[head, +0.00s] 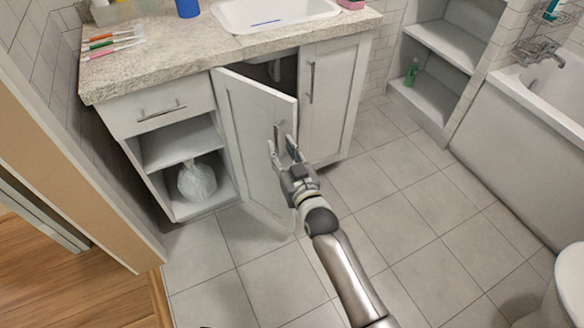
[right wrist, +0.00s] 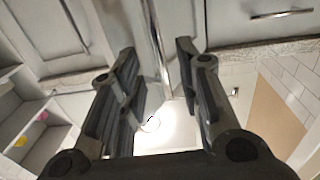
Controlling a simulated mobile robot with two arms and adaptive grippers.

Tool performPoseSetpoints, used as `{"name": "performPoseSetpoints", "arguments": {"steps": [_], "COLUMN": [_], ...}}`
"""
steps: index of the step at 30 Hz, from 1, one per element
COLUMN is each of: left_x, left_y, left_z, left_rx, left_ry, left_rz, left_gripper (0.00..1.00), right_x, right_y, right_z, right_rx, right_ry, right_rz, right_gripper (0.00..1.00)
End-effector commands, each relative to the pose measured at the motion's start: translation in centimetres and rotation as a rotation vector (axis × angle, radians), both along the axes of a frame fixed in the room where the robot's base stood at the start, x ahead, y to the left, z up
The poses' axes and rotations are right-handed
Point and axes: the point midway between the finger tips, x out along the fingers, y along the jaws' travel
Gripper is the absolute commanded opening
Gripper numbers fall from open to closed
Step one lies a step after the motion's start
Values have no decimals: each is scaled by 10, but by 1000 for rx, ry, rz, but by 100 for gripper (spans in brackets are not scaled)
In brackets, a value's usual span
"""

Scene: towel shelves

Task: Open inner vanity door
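The white vanity door (head: 250,130) beside the drawer stands partly open, swung out from the cabinet, with a dark gap above it. Its vertical metal handle (head: 277,132) is near the free edge. My right gripper (head: 282,150) is at the lower part of this handle, fingers apart. In the right wrist view the handle bar (right wrist: 155,40) runs between the open fingers of the gripper (right wrist: 155,62); I cannot tell whether either finger touches it. The other vanity door (head: 328,95) is closed, with its own handle (head: 311,82). My left gripper is not in view.
The drawer (head: 155,108) is shut above open shelves holding a white bag (head: 197,181). The countertop (head: 160,60) carries several toothbrushes and a sink (head: 275,12). The tiled floor (head: 400,215) is clear. A bathtub (head: 510,140) stands right; a wooden door frame (head: 70,170) stands left.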

Motion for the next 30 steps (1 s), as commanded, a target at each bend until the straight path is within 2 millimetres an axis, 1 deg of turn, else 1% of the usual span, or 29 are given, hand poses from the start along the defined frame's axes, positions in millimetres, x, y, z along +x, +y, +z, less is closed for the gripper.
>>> {"name": "performPoseSetpoints", "arguments": {"steps": [1,6,12,17,25,26,30], "left_x": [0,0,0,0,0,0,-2], "left_y": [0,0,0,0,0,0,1], "left_z": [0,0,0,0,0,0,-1], "left_rx": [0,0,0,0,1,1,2], "left_ry": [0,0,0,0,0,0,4], "left_rz": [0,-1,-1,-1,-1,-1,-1], "left_gripper": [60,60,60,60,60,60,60], "right_x": [-11,-39,-62,-69,-70,-70,-75], "right_y": [-3,-11,-18,-21,-21,-21,-23], "right_z": [-1,-1,0,0,0,0,-1], "right_rx": [-2,-1,0,0,0,0,43], "right_ry": [2,2,0,0,-1,-1,9], "right_rz": [0,1,1,1,1,1,10], "right_gripper": [32,32,32,32,32,29,11]}}
